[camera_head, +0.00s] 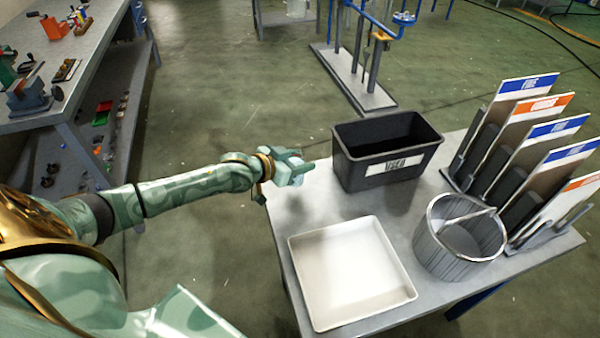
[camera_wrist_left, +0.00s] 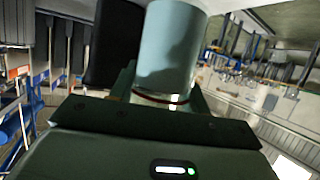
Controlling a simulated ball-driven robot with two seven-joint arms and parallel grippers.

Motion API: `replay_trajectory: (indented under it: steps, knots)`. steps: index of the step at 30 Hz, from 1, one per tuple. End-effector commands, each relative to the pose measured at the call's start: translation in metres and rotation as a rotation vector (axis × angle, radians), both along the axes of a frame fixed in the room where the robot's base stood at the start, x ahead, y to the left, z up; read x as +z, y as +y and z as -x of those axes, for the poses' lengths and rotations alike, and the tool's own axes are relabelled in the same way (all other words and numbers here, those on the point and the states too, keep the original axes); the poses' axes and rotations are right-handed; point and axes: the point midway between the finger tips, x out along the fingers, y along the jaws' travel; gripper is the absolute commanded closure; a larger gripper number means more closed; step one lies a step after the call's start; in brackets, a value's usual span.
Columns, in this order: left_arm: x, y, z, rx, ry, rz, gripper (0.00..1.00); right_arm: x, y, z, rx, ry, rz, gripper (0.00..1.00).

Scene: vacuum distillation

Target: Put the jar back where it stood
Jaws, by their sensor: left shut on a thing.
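The jar (camera_wrist_left: 167,50), a pale blue-grey cylinder with a thin red line near its lower end, fills the middle of the left wrist view. My left gripper (camera_wrist_left: 165,100) is shut on it. In the head view my left arm reaches in from the left, and the left gripper (camera_head: 296,168) is at the left edge of the grey table (camera_head: 285,215). A pale part of the jar (camera_head: 284,179) shows between the fingers there; the fingers hide much of it. My right gripper is in neither view.
On the table stand a black bin (camera_head: 350,165) with a white label, an empty white tray (camera_head: 350,270), a round grey bucket (camera_head: 440,250) and a rack of upright boards (camera_head: 520,115) at the right. A workbench (camera_head: 85,60) with tools is at the upper left.

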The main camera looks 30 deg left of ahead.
Motion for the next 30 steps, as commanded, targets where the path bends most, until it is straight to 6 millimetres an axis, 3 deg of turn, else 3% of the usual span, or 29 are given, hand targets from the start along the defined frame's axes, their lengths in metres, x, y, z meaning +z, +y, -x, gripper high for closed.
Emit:
replay_trajectory:
  steps: [9,20,21,22,30]
  knots:
    - [-0.038,0.004,-0.005,0.001,0.001,-0.001,0.83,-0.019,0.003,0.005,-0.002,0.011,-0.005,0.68]
    - [-0.040,0.004,-0.005,0.000,-0.001,0.000,0.83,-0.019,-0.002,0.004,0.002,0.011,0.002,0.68]
    - [-0.039,0.003,-0.005,0.000,-0.001,0.000,0.42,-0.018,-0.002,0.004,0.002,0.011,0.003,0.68]
    - [-0.039,0.004,-0.005,0.000,-0.001,0.000,0.34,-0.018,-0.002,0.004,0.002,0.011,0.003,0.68]
    - [-0.038,0.003,-0.005,0.000,-0.001,0.000,0.31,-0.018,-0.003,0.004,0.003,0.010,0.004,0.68]
